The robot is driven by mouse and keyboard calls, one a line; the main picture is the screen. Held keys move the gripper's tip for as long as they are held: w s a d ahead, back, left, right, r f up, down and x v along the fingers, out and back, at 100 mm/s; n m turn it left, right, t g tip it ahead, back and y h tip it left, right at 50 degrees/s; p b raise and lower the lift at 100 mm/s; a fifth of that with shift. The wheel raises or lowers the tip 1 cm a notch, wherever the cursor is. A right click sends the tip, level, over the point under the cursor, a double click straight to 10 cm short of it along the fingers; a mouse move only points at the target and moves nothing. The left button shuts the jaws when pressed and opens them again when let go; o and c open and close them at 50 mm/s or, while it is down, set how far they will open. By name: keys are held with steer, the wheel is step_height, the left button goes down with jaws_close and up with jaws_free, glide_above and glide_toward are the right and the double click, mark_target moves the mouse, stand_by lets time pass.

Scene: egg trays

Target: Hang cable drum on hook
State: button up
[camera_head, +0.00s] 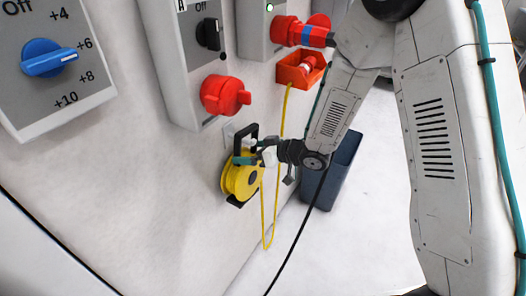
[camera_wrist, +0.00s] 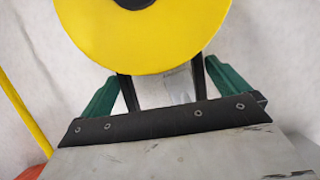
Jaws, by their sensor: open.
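The cable drum (camera_head: 238,180) is yellow with a black frame and handle, and is against the pale wall in the head view. My gripper (camera_head: 257,157) is at the drum's frame, just below the top of the handle. In the wrist view the yellow drum (camera_wrist: 140,35) fills the top, with black frame bars below it. The green fingers of my gripper (camera_wrist: 165,85) stand apart on either side of these bars. A small pale fixture (camera_head: 229,133) shows on the wall behind the handle; I cannot tell if it is the hook or if the handle rests on it.
A yellow cable (camera_head: 265,225) hangs in a loop from near the red-orange box (camera_head: 298,70). A red plug (camera_head: 302,33) and red socket (camera_head: 224,96) stick out above. A dark blue bin (camera_head: 333,175) stands on the floor to the right.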

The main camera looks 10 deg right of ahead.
steer(key=shift+x, duration=1.15)
steer(key=shift+r, duration=0.1)
steer(key=c, duration=1.5)
steer(key=shift+r, duration=0.2)
